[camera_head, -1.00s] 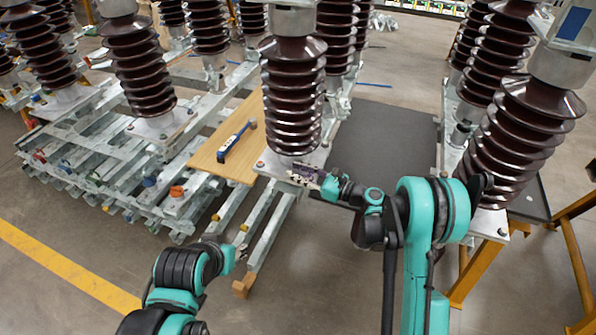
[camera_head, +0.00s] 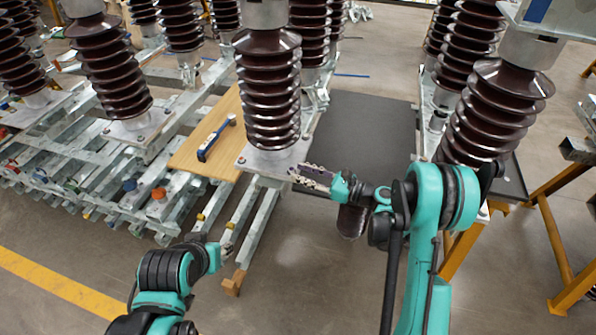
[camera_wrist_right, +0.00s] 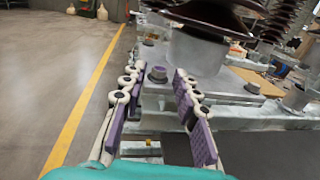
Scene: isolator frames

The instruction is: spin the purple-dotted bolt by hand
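My right gripper (camera_wrist_right: 155,82) is open. In the head view my right gripper (camera_head: 311,178) is at the front right corner of the base plate (camera_head: 262,166), and the bolt cannot be made out there. My left gripper (camera_head: 226,250) is low, beside the frame's front rails; its fingers are too small to read.
Brown insulators (camera_head: 268,95) stand on galvanised frames. A blue-handled tool (camera_head: 214,140) lies on a wooden board (camera_head: 187,158) left of the plate. A black mat (camera_head: 365,140) lies to the right. An orange stand (camera_head: 552,240) is at far right. Floor in front is open.

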